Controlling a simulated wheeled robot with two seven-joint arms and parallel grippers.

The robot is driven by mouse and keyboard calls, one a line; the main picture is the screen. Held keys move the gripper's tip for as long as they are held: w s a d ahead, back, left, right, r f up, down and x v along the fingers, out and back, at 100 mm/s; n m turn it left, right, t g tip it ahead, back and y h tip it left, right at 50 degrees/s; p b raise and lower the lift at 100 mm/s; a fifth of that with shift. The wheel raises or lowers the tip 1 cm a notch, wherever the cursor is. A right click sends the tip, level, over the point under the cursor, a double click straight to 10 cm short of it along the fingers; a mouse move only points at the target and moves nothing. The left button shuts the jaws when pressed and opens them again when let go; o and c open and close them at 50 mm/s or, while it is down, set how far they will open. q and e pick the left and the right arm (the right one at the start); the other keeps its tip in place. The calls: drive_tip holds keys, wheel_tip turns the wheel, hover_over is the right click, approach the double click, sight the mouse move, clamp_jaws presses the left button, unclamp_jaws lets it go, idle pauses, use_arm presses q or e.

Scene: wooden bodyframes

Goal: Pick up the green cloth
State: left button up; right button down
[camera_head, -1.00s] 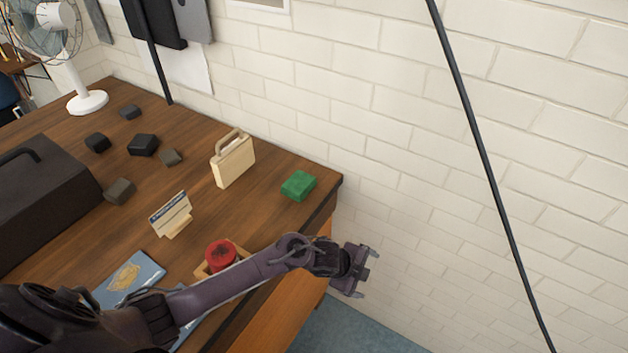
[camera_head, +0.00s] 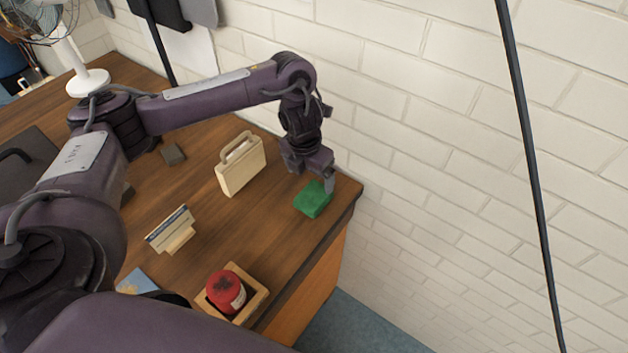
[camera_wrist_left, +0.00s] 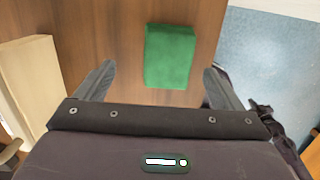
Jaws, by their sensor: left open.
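The green cloth (camera_head: 312,199), a small folded block shape, lies on the wooden table near its right corner. In the left wrist view the cloth (camera_wrist_left: 170,56) lies ahead of the fingertips, between their lines and nearer the right finger. My left gripper (camera_head: 318,178) is above and just behind the cloth, pointing down. Its fingers are apart and empty in the left wrist view (camera_wrist_left: 157,80). One fingertip overlaps the cloth's edge in the head view; I cannot tell whether it touches. My right gripper is not in view.
A cream case with a handle (camera_head: 241,166) stands left of the cloth. A white brick wall (camera_head: 440,150) rises behind the table, whose right edge is close to the cloth.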

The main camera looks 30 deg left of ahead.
sight(313, 194)
use_arm(q)
drive_tip(key=shift+s+d+f+b, duration=0.35)
drive_tip(key=shift+s+f, duration=0.15)
drive_tip(key=shift+f, duration=0.15)
drive_tip(key=shift+s+d+f+p, duration=0.35)
drive_tip(key=shift+f+p, duration=0.05)
drive_tip(key=shift+p, duration=0.35)
drive_tip(key=shift+w+f+p, duration=0.25)
drive_tip(key=shift+f+p, duration=0.2)
drive_tip(key=shift+f, duration=0.25)
drive_tip(key=f, duration=0.1)
drive_tip(key=w+f, duration=0.1)
drive_tip(key=shift+a+f, duration=0.2)
drive_tip(key=shift+f, duration=0.3)
drive_tip(key=shift+s+d, duration=0.1)
drive_tip(key=shift+c, duration=0.9)
drive_tip(key=c, duration=0.9)
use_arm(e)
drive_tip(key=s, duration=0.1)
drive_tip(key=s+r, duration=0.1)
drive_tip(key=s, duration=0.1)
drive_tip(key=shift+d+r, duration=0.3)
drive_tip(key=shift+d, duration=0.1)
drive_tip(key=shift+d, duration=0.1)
